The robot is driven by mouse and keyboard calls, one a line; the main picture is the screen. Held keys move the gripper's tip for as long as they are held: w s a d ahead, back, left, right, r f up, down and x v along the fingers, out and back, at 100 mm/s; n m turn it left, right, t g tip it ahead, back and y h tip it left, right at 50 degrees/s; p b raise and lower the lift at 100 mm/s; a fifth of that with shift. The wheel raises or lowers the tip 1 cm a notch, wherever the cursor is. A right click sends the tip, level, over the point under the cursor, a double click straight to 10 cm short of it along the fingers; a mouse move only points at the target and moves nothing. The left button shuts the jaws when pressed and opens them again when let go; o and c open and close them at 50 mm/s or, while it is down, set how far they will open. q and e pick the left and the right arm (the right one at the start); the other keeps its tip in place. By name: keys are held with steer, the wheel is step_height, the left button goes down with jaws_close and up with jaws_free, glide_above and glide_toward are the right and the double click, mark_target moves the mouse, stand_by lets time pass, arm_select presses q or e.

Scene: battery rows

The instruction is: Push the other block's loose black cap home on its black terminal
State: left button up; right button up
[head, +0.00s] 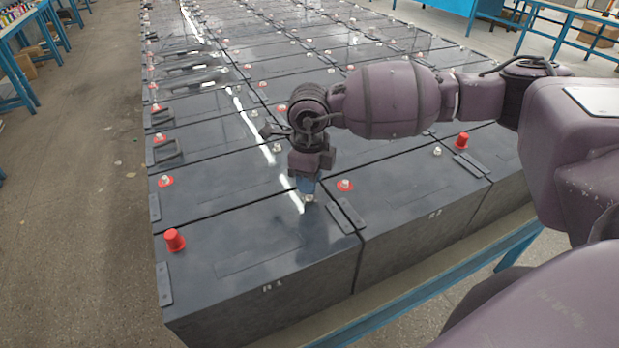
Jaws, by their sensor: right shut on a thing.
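My right gripper (308,196) points straight down at the black-side terminal of the front-left battery block (235,300). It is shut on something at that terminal. What it holds is too small and too covered by the fingers to make out; a pale metallic bit shows at the tips. I cannot make out a black cap anywhere. A red cap (174,240) stands on the same block's other terminal. The neighbouring block (410,205) has a bare terminal with a red ring (345,185) and a bare pale terminal (437,151). My left gripper is not in view.
Rows of dark blocks stretch away behind, many with bare terminals and red rings. Another red cap (461,141) stands at the right. Black handle bars (347,215) lie near the block edges. A blue frame (440,290) runs along the front. Open floor (80,230) lies at the left.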

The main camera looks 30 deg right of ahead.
steer(key=shift+f+b, duration=0.3)
steer(key=shift+f, duration=0.2)
stand_by(0.4)
steer(key=shift+f, duration=0.35)
steer(key=shift+f, duration=0.1)
stand_by(0.3)
steer(key=shift+f+b, duration=0.2)
steer(key=shift+b, duration=0.2)
stand_by(0.4)
steer(key=shift+f, duration=0.15)
steer(key=shift+f, duration=0.1)
stand_by(0.5)
